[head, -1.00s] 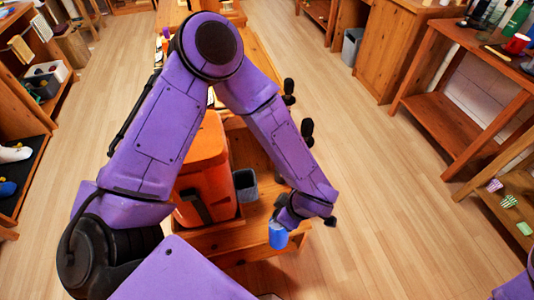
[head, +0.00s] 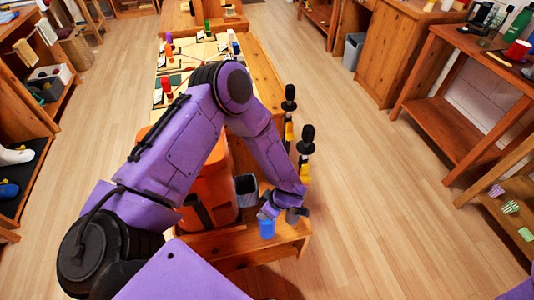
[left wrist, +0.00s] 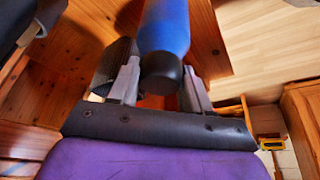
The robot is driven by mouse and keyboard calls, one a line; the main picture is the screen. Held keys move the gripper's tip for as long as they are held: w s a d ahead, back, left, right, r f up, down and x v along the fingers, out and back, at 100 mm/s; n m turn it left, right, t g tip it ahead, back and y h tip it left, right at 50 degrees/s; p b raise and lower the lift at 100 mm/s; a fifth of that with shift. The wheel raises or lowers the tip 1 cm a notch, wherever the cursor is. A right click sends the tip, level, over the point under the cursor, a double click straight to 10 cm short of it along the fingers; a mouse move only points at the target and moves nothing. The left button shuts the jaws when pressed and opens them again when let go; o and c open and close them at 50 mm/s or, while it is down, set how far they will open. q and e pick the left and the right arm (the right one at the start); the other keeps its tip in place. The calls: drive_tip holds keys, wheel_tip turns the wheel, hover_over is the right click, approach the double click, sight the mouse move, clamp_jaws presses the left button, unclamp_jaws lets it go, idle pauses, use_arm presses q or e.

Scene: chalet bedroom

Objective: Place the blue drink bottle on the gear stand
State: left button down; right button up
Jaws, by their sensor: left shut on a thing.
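My left gripper (head: 268,210) is shut on the blue drink bottle (head: 266,229) over the right front part of a low wooden stand (head: 232,253), which looks like the gear stand. In the left wrist view the blue bottle (left wrist: 167,28) has its black cap (left wrist: 160,74) between the two fingers of my left gripper (left wrist: 160,85). Whether the bottle touches the wood is not clear. My right gripper is out of view; only a bit of purple arm shows at the lower right corner.
An orange box (head: 213,185) and a dark grey bin (head: 246,188) stand on the wooden stand behind the bottle. Black-topped upright items (head: 305,140) stand to the right of the arm. The floor to the right (head: 390,210) is clear.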

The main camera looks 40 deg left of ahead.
use_arm(q)
drive_tip(key=shift+f, duration=0.2)
drive_tip(key=shift+c, duration=2.4)
unclamp_jaws()
drive_tip(key=v, duration=1.2)
drive_tip(key=s+a+f+m+t+y, duration=0.2)
drive_tip(key=s+a+f+m+t, duration=0.1)
drive_tip(key=s+a+f+m, duration=0.5)
drive_tip(key=s+a+f+m+h, duration=0.1)
drive_tip(key=s+m, duration=0.1)
drive_tip(key=s, duration=0.3)
drive_tip(key=s+a+f+m+h, duration=0.1)
drive_tip(key=s+m+h, duration=0.1)
drive_tip(key=s, duration=0.4)
drive_tip(key=shift+f+t, duration=0.25)
drive_tip(key=shift+t, duration=0.05)
